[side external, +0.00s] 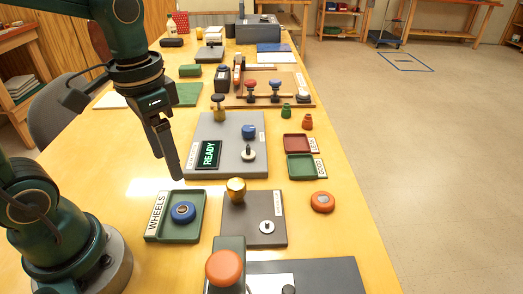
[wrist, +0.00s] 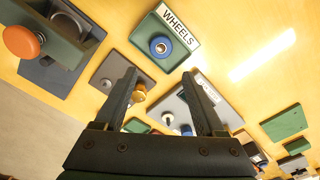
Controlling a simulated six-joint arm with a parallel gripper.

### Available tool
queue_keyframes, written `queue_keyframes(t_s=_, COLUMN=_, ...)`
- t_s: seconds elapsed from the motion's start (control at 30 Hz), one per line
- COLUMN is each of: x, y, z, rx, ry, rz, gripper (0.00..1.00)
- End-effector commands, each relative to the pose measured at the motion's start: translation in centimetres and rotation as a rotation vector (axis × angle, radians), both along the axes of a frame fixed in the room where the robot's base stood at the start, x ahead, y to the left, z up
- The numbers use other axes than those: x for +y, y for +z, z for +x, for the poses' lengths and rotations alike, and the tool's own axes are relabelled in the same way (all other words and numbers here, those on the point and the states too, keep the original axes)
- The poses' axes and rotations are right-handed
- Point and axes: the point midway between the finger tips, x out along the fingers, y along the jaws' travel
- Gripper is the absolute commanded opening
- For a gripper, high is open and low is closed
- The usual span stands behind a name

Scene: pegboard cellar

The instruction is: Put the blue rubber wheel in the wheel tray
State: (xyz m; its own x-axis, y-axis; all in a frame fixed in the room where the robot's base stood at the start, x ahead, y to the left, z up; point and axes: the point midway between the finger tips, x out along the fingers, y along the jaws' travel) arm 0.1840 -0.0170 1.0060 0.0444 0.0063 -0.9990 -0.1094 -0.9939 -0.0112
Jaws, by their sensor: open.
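The blue rubber wheel (side external: 183,212) lies flat inside the green wheel tray (side external: 160,236), which carries a white "WHEELS" label. In the wrist view the wheel (wrist: 160,47) sits in the tray (wrist: 142,37) beyond my fingertips. My gripper (side external: 172,168) hangs above the table behind the tray in the side view, apart from the wheel. Its two fingers (wrist: 160,76) stand apart in the wrist view with nothing held between them.
A brown board (side external: 237,232) with a gold knob is right of the tray. A grey board (side external: 228,165) with a "READY" display lies behind. An orange wheel (side external: 322,202) rests at the right. Small red (side external: 298,143) and green (side external: 300,167) trays stand farther back.

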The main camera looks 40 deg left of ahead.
Motion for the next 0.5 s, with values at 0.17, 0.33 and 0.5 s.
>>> queue_keyframes(t_s=0.17, x=-1.0, y=1.2, z=-1.2, rx=-0.179, ry=0.035, rz=0.006, gripper=0.72)
queue_keyframes(t_s=0.33, x=-1.9, y=1.9, z=-2.1, rx=-0.344, ry=0.076, rz=-0.012, gripper=0.72)
queue_keyframes(t_s=0.5, x=-2.3, y=2.1, z=-2.6, rx=-0.433, ry=0.100, rz=-0.032, gripper=0.72)
